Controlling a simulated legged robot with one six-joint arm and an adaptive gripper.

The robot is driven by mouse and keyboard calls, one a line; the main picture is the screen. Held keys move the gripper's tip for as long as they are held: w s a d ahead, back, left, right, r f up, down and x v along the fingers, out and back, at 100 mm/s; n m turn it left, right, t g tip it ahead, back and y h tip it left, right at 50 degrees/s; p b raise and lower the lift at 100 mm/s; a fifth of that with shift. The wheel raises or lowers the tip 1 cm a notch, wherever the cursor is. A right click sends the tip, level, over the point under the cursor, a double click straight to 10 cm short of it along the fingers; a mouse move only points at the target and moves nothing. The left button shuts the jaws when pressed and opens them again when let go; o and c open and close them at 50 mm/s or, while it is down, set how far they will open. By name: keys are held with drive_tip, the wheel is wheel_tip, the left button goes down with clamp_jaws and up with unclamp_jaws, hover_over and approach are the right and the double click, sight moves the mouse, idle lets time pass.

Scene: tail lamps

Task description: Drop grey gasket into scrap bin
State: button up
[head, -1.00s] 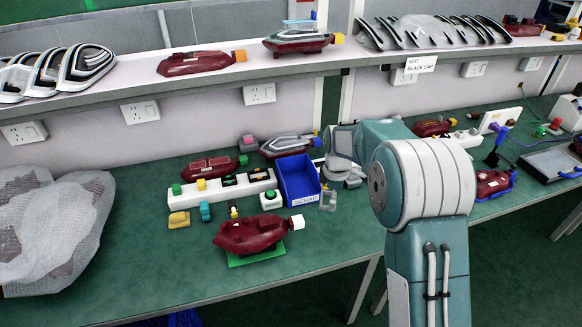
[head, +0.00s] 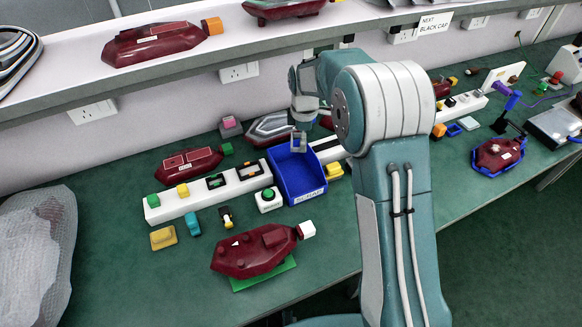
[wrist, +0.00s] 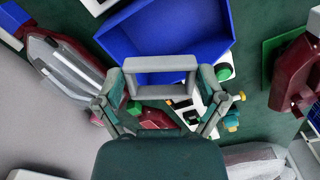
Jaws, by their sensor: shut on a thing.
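The grey gasket, a rectangular frame (wrist: 160,63), is held between the fingertips of my gripper (wrist: 161,77) in the wrist view. In the head view the gasket (head: 299,146) hangs below my gripper (head: 303,122), over the back of the blue scrap bin (head: 292,178). The bin is open-topped with a white label on its front. In the wrist view the bin (wrist: 195,22) lies just beyond the gasket. Whether the gasket is fully inside the bin's outline is hard to tell.
A white rail with coloured buttons (head: 206,192) stands left of the bin. A dark red lamp (head: 253,250) on a green pad is in front. A grey-topped lamp (head: 268,128) lies behind. A shelf edge (head: 190,82) runs above.

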drive_tip(key=shift+f, duration=2.75)
drive_tip(key=o, duration=0.9)
drive_tip(key=shift+d, duration=0.1)
drive_tip(key=shift+o, duration=0.2)
drive_tip(key=shift+r, duration=0.1)
wheel_tip(320, 180, up, 12)
